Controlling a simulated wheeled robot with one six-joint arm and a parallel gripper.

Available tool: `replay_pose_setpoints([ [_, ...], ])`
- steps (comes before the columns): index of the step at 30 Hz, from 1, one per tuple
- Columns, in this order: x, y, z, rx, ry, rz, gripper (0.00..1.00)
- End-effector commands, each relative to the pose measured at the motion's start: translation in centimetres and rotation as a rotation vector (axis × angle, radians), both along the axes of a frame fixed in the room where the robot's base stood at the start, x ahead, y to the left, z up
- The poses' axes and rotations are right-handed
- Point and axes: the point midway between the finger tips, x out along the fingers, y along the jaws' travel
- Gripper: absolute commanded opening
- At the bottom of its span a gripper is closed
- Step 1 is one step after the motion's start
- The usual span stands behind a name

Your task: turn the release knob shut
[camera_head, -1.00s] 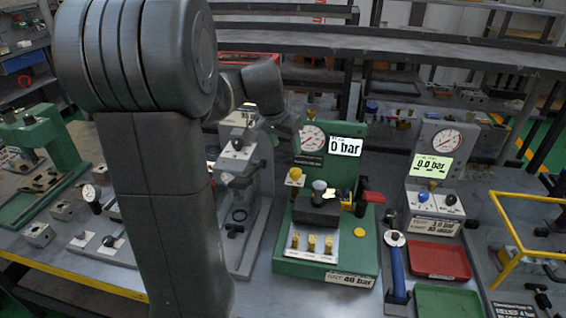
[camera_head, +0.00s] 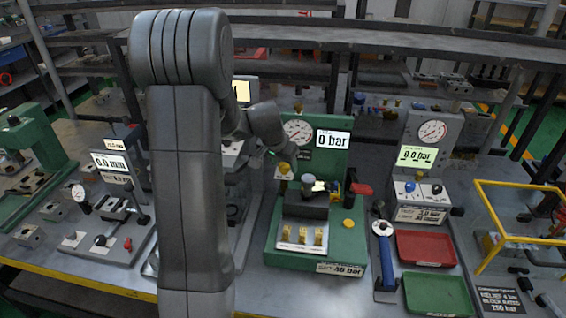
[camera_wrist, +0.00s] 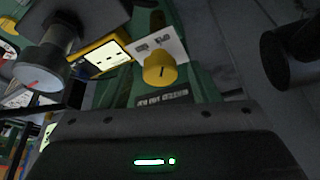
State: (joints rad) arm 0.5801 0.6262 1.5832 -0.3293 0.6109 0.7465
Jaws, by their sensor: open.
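In the wrist view a yellow knob (camera_wrist: 160,70) with a dark mark on its face stands beside a white label plate (camera_wrist: 158,46) on green metal. In the head view the green test station (camera_head: 352,243) has a yellow knob (camera_head: 284,168) at its upper left and another yellow knob (camera_head: 348,223) at its right; I cannot tell for sure which one the wrist view shows. My gripper (camera_head: 291,155) is near the station's upper left, partly hidden by my arm. It is open, and nothing shows in its grasp. Its dark body fills the bottom of the wrist view.
The station carries a round gauge (camera_head: 298,131) and a display (camera_head: 333,139) reading 0 bar. A blue-handled tool (camera_head: 384,257), a red tray (camera_head: 425,233) and a green tray (camera_head: 437,309) lie to its right. A yellow frame (camera_head: 487,222) stands farther right.

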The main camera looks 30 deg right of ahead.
Motion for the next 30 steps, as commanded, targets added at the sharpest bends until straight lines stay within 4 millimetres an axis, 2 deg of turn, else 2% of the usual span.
replay_pose_setpoints([
  [4, 0.00, 0.00, 0.02, 0.000, 0.000, 0.000, 0.54],
  [9, 0.00, 0.01, 0.04, 0.000, 0.000, 0.000, 0.20],
  [11, 0.00, 0.01, 0.04, 0.000, 0.000, 0.000, 0.11],
  [20, -0.04, -0.03, 0.13, -0.001, 0.000, 0.031, 0.11],
  [30, -0.20, -0.20, 0.27, -0.001, -0.002, 0.228, 0.11],
])
